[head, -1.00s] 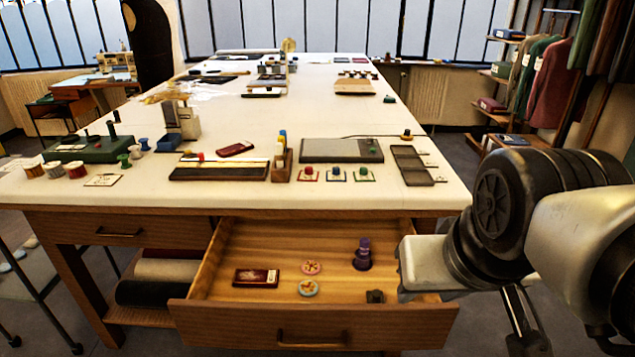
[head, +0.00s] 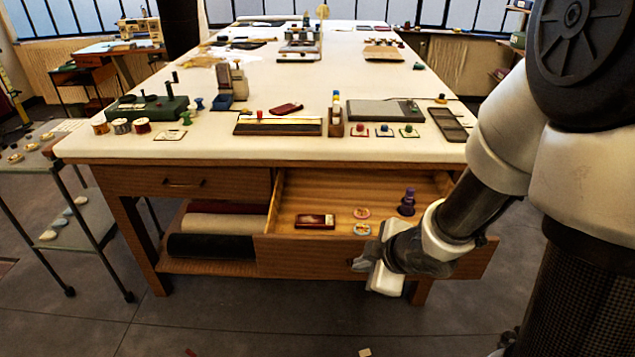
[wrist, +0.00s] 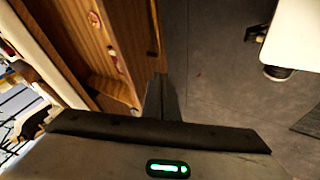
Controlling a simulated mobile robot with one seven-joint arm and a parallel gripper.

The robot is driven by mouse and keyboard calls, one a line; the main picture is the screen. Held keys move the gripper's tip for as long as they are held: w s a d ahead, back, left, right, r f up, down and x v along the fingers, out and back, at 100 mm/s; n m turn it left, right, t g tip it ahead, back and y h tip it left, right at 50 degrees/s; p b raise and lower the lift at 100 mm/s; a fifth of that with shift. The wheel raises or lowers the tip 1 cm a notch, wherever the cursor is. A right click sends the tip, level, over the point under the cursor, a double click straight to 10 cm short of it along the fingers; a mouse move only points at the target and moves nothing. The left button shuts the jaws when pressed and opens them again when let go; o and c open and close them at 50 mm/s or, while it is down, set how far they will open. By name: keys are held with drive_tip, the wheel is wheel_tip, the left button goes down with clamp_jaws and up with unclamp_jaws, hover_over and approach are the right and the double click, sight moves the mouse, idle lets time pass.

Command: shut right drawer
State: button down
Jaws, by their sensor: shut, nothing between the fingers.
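The right drawer (head: 310,257) hangs open under the white-topped table, its wooden front standing out from the frame. Inside lie a dark red box (head: 315,221), two round patterned discs (head: 361,213) and a purple stacked piece (head: 407,203). My gripper (wrist: 162,95) is shut and empty, with its fingers beside the outer face of the drawer front in the wrist view. I cannot tell if they touch it. The drawer handle (wrist: 153,28) shows just beyond the fingertips. In the head view my arm covers the right part of the drawer front and the handle.
The left drawer (head: 185,183) is closed. Fabric rolls (head: 212,246) lie on a shelf below it. A metal cart (head: 75,215) stands at the left. The tabletop (head: 220,147) holds boxes, spools and trays. The floor (head: 230,325) in front is mostly clear.

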drive_tip(key=s+a+f+n+y, duration=0.1)
drive_tip(key=s+a+f, duration=0.1)
drive_tip(key=a, duration=0.1)
drive_tip(key=b, duration=0.5)
approach(323, 267)
wheel_tip(323, 267, down, 4)
drive_tip(key=a, duration=0.2)
drive_tip(key=shift+w+d+r, duration=0.1)
drive_tip(key=shift+w+d, duration=0.05)
drive_tip(key=shift+w, duration=1)
drive_tip(key=shift+w+r, duration=0.1)
drive_tip(key=shift+w, duration=0.05)
